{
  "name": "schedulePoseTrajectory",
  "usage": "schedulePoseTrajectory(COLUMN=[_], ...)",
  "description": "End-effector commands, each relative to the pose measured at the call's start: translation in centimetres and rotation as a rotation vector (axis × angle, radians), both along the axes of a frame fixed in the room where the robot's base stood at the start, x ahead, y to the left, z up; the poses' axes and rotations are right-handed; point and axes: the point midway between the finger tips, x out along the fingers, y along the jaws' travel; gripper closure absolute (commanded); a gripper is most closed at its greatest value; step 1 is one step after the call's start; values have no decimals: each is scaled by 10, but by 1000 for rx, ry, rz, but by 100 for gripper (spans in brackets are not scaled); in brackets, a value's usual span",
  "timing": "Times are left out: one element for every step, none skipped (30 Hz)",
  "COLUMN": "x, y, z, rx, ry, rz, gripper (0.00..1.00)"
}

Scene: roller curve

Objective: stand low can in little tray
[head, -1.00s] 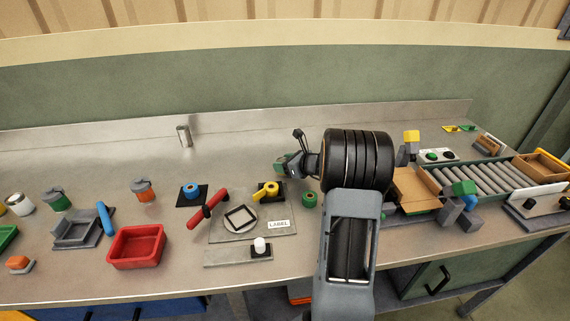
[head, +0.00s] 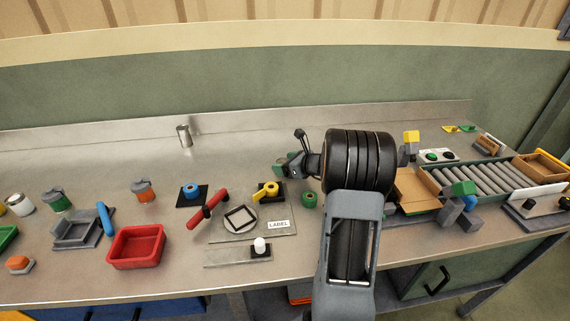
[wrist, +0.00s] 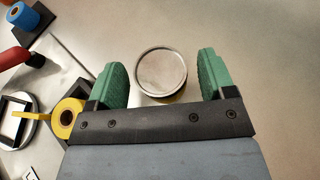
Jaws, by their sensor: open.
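A low round can with a pale metal lid (wrist: 161,71) lies between the two green fingers of my gripper (wrist: 163,78) in the wrist view. The gripper is open, with a gap on each side of the can. A yellowish strip of its side shows below the lid. In the head view my gripper (head: 287,166) is over the back middle of the bench, and the can is not clearly visible there. A small red open-topped tray (head: 137,256) stands at the front left of the bench, far from the gripper, and looks empty.
A yellow tape roll (wrist: 68,117) is close to the left finger. A red-handled tool (head: 208,208), a label plate (head: 279,225) and a grey fixture (head: 80,232) lie between or beside gripper and tray. A roller conveyor (head: 480,180) is at right. The back bench is mostly clear.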

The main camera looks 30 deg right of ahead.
Motion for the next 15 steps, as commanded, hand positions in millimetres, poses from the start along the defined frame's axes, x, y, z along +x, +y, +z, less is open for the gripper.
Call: schedulePoseTrajectory(x=[-7, -11, -17, -22, -27, -35, -40, -45, -51, -56, -61, -66, -70, -74, -79], y=[-4, -6, -8, -10, -12, -16, -17, -19, -22, -24, -26, -28, -30, -31, -33], z=[3, 5, 7, 10, 12, 15, 18, 20, 23, 25, 27, 30, 32, 33, 35], rx=[-1, -2, -1, -2, -1, -1, -1, -2, -2, -1, -1, -2, -1, 0, -1], ry=[-1, -1, -2, -2, -1, -1, -2, -2, -1, -2, -1, -1, 0, -1, 0], rz=[-4, -5, -5, -6, -6, -6, -5, -6, -6, -5, -5, -5, -5, -4, -4], gripper=[24, 24, 24, 24, 24, 24, 24, 24, 24, 24, 24, 24, 24, 24, 24])
